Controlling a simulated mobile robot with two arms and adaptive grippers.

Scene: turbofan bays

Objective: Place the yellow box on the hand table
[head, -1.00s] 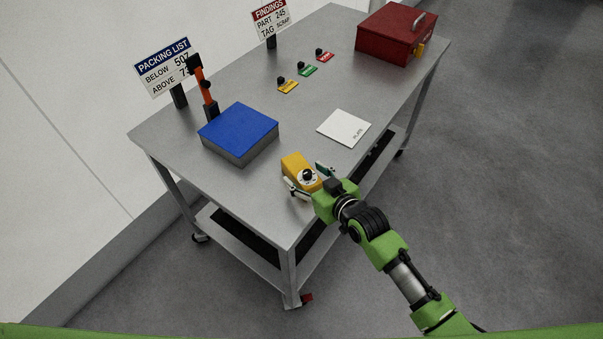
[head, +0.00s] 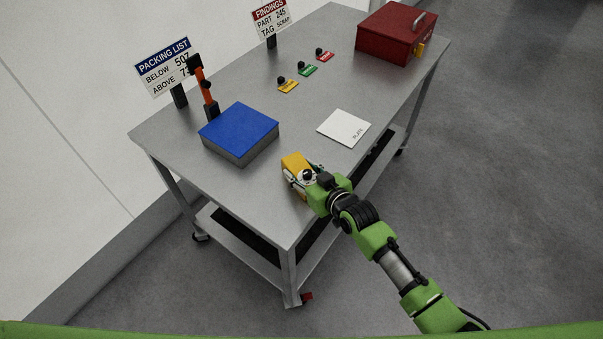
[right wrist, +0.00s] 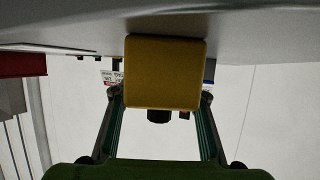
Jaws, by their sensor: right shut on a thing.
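The yellow box (head: 293,161) has a black knob on a pale dial and sits on the grey metal table (head: 240,190) near its front edge. My right gripper (head: 303,179) is shut on the yellow box. In the right wrist view the yellow box (right wrist: 166,72) fills the middle between the two fingers (right wrist: 160,118), against the table surface. In the head view the gripper hides part of the box, and I cannot tell whether it is lifted at all. My left gripper is not in view.
A blue-topped box (head: 240,130) stands left of the yellow box, and a white plate (head: 344,128) lies to its right. Several coloured tags (head: 307,70), two signs (head: 163,66), an orange-black tool (head: 204,90) and a red case (head: 392,35) stand farther back.

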